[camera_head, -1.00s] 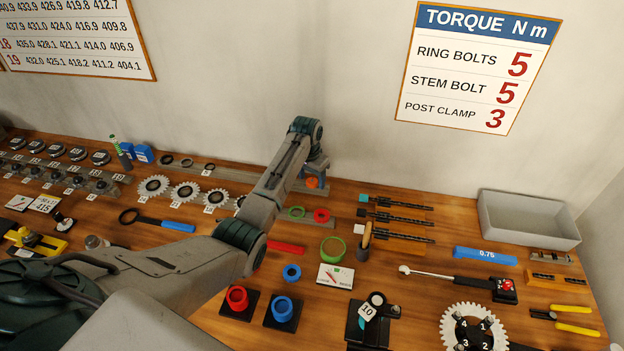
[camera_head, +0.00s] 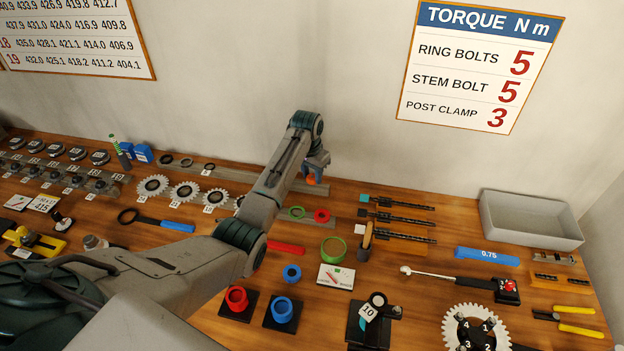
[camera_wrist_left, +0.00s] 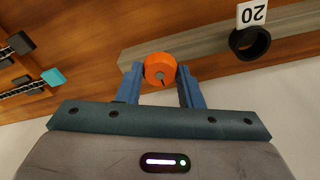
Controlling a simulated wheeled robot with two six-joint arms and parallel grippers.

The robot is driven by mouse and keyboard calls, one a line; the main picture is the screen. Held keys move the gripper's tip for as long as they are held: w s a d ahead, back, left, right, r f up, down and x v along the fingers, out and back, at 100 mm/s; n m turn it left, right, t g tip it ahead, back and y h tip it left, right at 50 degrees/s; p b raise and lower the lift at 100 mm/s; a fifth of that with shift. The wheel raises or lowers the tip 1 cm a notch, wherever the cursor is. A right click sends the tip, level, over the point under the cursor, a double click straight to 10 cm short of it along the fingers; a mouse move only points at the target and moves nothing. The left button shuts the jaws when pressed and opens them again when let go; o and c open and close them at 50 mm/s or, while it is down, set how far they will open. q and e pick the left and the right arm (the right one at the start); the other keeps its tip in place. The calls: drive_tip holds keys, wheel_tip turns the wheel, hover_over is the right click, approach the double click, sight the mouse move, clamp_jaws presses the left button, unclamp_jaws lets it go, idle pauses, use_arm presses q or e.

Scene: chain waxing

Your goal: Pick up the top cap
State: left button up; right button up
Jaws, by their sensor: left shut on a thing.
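The top cap is the orange round piece (camera_wrist_left: 160,69) with a grey bolt in its centre. It sits between the two blue fingers of my left gripper (camera_wrist_left: 161,82) in the left wrist view, and both fingers touch its sides. In the head view my left gripper (camera_head: 314,174) is at the back of the table, shut on the orange cap (camera_head: 312,180). The cap appears just over the grey rail, mostly hidden by the gripper; I cannot tell its exact height. My right gripper is not in view.
A grey rail (camera_wrist_left: 200,42) runs along the back, with a black ring (camera_wrist_left: 249,43) beside a "20" tag. Green (camera_head: 296,212) and red (camera_head: 321,216) rings lie nearby. Chain pieces (camera_head: 405,218) lie to the right. The wall stands close behind.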

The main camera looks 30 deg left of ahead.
use_arm(q)
drive_tip(key=shift+s+r+b, duration=0.25)
drive_tip(key=shift+r+b, duration=0.4)
drive_tip(key=shift+r, duration=0.2)
drive_tip(key=s+b, duration=0.1)
drive_tip(key=s, duration=0.2)
drive_tip(key=s+b, duration=0.1)
drive_tip(key=s, duration=0.3)
drive_tip(key=s+a+r+b, duration=0.1)
drive_tip(key=s, duration=0.2)
drive_tip(key=shift+s+b, duration=0.2)
drive_tip(key=shift+b, duration=0.1)
drive_tip(key=shift+s+a+r+p, duration=0.15)
drive_tip(key=shift+s+p, duration=0.45)
drive_tip(key=shift+s, duration=0.65)
drive_tip(key=shift+s+d+r+p, duration=0.1)
drive_tip(key=shift+s+r+p, duration=0.15)
drive_tip(key=shift+s+p, duration=0.65)
